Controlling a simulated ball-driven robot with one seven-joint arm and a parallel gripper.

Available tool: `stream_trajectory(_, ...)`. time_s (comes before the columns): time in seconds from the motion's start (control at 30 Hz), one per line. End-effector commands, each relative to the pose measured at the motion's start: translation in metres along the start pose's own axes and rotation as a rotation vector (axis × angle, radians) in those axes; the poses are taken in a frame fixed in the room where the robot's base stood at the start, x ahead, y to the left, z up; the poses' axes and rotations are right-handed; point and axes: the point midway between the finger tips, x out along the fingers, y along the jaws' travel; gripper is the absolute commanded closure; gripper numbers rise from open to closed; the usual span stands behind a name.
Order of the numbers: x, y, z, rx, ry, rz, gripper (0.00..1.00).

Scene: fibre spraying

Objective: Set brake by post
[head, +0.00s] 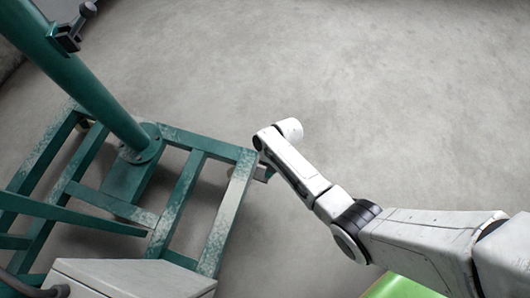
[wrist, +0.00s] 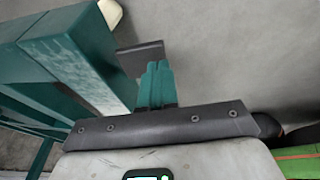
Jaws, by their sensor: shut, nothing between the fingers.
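The green post (head: 85,90) rises from a flange on a worn green steel frame (head: 231,205) at the left of the head view. In the wrist view, the frame's end (wrist: 75,75) is at the left. A dark flat plate (wrist: 140,57), which looks like a brake pedal, sticks out beside it. A pale rounded part (wrist: 110,13), perhaps a castor wheel, shows above. My gripper (wrist: 158,68) is shut and empty, its green fingertips at the plate's lower edge; I cannot tell whether they touch. In the head view my arm hides the wheel and most of the gripper.
A dark clamp (head: 69,38) sits high on the post. A grey box (head: 130,280) stands at the near side of the frame. A bright green surface (head: 398,288) lies at the bottom right. The concrete floor (head: 400,90) beyond is clear.

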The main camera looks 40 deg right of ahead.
Motion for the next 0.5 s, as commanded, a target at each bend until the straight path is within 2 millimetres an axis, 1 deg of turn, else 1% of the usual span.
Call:
stream_trajectory(0.27,-0.002,0.002,0.000,-0.001,-0.001,0.000,1.00)
stream_trajectory(0.5,-0.013,0.004,-0.003,-0.001,-0.001,0.000,1.00)
